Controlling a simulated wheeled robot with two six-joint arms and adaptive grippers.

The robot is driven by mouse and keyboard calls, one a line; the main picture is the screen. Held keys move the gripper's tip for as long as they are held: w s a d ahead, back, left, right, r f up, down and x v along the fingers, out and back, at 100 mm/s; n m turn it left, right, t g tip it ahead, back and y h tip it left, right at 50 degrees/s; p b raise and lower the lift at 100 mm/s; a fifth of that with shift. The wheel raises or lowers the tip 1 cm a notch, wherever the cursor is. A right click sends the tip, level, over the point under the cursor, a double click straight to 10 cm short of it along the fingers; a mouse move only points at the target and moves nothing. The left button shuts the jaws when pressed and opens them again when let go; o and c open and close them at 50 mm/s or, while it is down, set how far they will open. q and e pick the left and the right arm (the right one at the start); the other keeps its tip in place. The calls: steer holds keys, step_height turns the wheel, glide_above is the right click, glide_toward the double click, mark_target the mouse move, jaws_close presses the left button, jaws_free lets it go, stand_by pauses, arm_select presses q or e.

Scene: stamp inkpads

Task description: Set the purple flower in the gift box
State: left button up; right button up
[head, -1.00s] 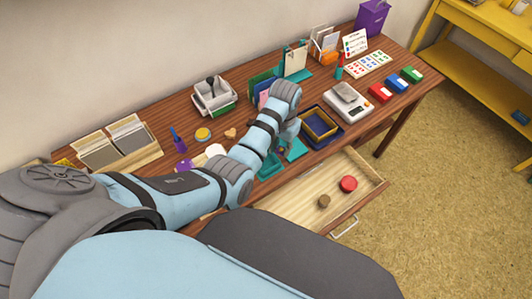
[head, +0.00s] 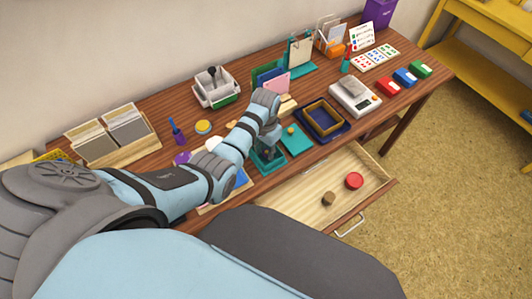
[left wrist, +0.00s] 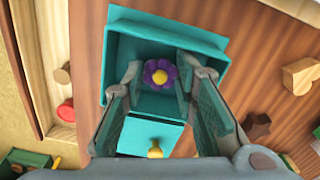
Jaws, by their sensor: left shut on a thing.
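The gift box is an open teal box (head: 268,164) near the table's front edge. In the left wrist view its rim (left wrist: 170,32) surrounds the fingertips. The purple flower (left wrist: 160,74), with a yellow centre, shows between those fingertips, over or inside the box; its exact height is unclear. My left gripper (left wrist: 160,72) is shut on the flower, pointing down into the box. In the head view the gripper (head: 268,146) hides the flower. The teal lid (head: 297,140) with a yellow knob (left wrist: 155,149) lies beside the box. My right gripper is not in view.
An open drawer (head: 300,205) below the table edge holds a red round thing (head: 354,180) and a brown piece (head: 328,198). A navy and gold tray (head: 322,118) and a scale (head: 355,97) stand to the right. Folders (head: 268,78) stand behind the gripper.

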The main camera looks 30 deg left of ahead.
mark_target(266, 152)
arm_select(q)
steer(key=shift+f, duration=0.35)
steer(key=shift+r, duration=0.1)
steer(key=o, duration=0.4)
step_height(266, 152, up, 12)
steer(key=p, duration=0.4)
